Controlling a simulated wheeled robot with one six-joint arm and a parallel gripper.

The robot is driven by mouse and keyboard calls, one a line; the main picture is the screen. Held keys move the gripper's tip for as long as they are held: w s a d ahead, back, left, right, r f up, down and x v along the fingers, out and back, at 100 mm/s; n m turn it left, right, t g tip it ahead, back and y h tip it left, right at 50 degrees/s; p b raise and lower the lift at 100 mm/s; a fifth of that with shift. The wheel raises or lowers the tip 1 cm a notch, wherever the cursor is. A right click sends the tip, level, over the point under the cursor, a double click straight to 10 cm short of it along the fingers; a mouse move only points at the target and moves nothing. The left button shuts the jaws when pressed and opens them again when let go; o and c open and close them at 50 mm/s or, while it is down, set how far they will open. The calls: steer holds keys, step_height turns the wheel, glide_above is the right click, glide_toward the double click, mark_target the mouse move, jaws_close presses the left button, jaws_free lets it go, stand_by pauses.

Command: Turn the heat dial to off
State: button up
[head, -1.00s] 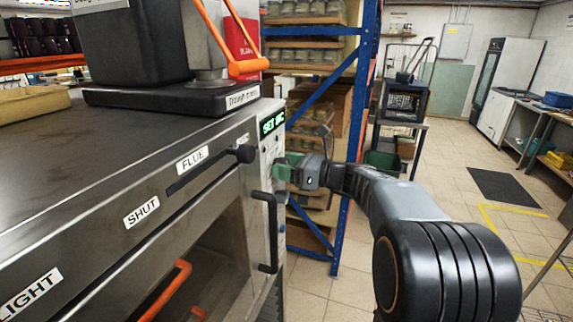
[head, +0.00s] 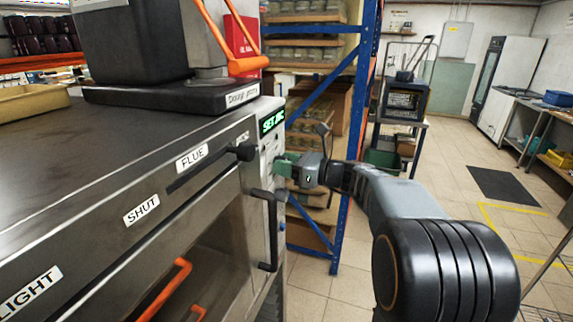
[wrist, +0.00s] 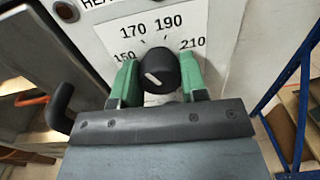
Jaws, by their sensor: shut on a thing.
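The heat dial (wrist: 160,72) is a round black knob with a white pointer mark, on a pale panel in the wrist view. The mark slants from upper left to lower right. Printed numbers 150, 170, 190 and 210 arc above the dial. My gripper (wrist: 158,80) has its green fingers on either side of the knob, shut on it. In the head view my gripper (head: 284,165) reaches the oven's (head: 215,140) right-hand front panel from the right. The dial is hidden there by the fingers. No off mark is visible.
A second black knob (wrist: 66,11) sits at the upper left of the wrist view. A black door handle (head: 270,235) stands out left of my gripper. A green lit display (head: 271,122) is above it.

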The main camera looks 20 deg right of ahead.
steer(key=shift+f+n+b, duration=0.15)
steer(key=shift+n+b, duration=0.15)
steer(key=shift+b, duration=0.15)
steer(key=n+b, duration=0.3)
steer(key=shift+f+b, duration=0.2)
steer(key=shift+b, duration=0.2)
steer(key=n+b, duration=0.6)
steer(key=b, duration=0.1)
steer(key=shift+n, duration=0.3)
steer(key=n+b, duration=0.5)
steer(key=shift+n+y, duration=0.3)
steer(key=shift+r+n+b, duration=0.2)
steer(key=shift+n+b, duration=1.4)
steer(key=shift+n, duration=0.7)
steer(key=o, duration=0.9)
steer(key=shift+r, duration=0.1)
